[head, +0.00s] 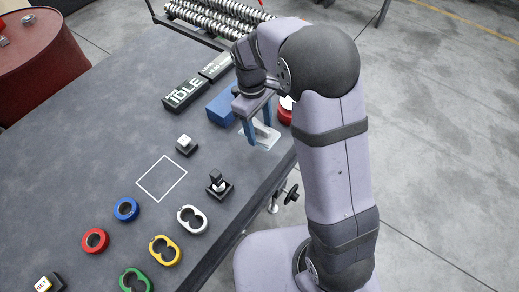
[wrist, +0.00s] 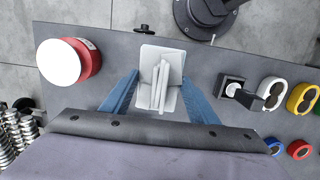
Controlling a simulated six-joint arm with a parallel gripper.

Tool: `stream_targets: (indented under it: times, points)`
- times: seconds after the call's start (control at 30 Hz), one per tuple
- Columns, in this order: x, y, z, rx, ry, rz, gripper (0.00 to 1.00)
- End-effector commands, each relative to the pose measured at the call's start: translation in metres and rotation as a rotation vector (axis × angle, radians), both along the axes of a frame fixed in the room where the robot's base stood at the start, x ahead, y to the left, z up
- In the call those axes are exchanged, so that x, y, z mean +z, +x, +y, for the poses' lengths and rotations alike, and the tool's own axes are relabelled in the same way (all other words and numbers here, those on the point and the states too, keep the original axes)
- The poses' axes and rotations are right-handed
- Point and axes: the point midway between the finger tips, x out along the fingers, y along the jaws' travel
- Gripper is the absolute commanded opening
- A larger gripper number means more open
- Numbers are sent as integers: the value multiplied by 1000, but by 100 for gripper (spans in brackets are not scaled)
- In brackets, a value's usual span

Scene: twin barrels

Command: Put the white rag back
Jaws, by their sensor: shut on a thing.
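The white rag (wrist: 161,88) is bunched into upright folds between the two blue fingers of my gripper (wrist: 160,95). In the head view my gripper (head: 255,128) points down near the table's right edge, and the rag (head: 267,130) shows beside its fingers. The fingers are closed on the rag. A pale square patch (wrist: 150,52) lies under the rag; I cannot tell whether it is a separate mat or part of the cloth. I cannot tell whether the rag still touches it.
A blue block (head: 223,107) and a red round thing with a white top (wrist: 68,62) stand near my gripper. A dark box reading IDLE (head: 184,95) is farther left. A small switch (head: 219,185), coloured rings (head: 126,209) and an empty white outlined square (head: 162,178) are on the table.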

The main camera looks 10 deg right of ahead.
Motion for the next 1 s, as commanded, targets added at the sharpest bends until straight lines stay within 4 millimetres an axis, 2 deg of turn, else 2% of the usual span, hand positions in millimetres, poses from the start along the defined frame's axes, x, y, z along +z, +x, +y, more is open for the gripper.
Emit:
stream_targets:
  times: [0.3,0.43,0.67,1.0]
  points:
    - [-46,-2,0,-3,-1,5,30]
    - [-56,-1,0,-3,0,3,30]
    - [-62,-1,0,-3,0,3,30]
    - [-94,-1,0,-3,0,1,30]
